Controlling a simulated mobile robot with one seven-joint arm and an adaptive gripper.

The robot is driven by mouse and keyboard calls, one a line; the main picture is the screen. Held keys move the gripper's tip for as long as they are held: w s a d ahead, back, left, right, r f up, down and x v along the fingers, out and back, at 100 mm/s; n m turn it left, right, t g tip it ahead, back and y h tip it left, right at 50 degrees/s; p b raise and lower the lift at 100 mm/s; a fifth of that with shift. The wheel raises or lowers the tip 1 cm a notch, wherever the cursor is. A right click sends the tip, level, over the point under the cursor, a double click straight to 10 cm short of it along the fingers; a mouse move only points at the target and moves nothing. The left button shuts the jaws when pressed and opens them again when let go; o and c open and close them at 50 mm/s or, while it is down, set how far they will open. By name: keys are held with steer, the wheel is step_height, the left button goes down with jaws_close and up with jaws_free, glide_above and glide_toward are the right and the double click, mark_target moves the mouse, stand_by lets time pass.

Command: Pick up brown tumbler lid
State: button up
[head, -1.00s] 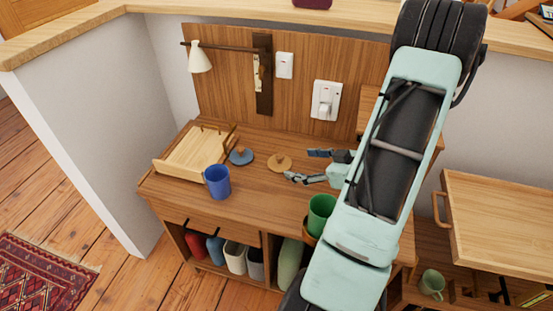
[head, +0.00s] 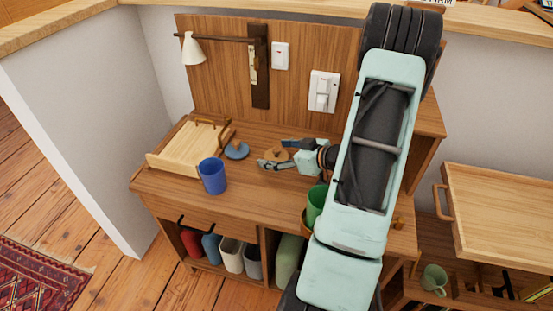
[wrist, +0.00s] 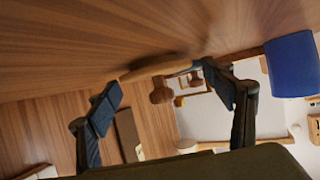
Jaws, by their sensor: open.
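The brown tumbler lid (head: 277,156) is a flat tan disc with a knob, lying on the wooden desk top. In the wrist view the lid (wrist: 158,67) shows edge-on, with its darker round knob (wrist: 161,94) between the two fingers. My gripper (head: 272,154) is open, low over the desk, with one finger on each side of the lid. In the wrist view my gripper (wrist: 159,80) shows its fingers spread and apart from the lid's knob. Part of the lid is hidden by the fingers in the head view.
A blue lid (head: 236,151) lies just left of the brown lid. A blue tumbler (head: 212,176) stands nearer the front edge, and a wooden tray (head: 187,150) is at the left. A green tumbler (head: 316,203) stands beneath my arm. The back panel holds a lamp (head: 194,48).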

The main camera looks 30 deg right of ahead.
steer(key=c, duration=1.1)
steer(key=shift+r, duration=0.1)
steer(key=shift+c, duration=0.2)
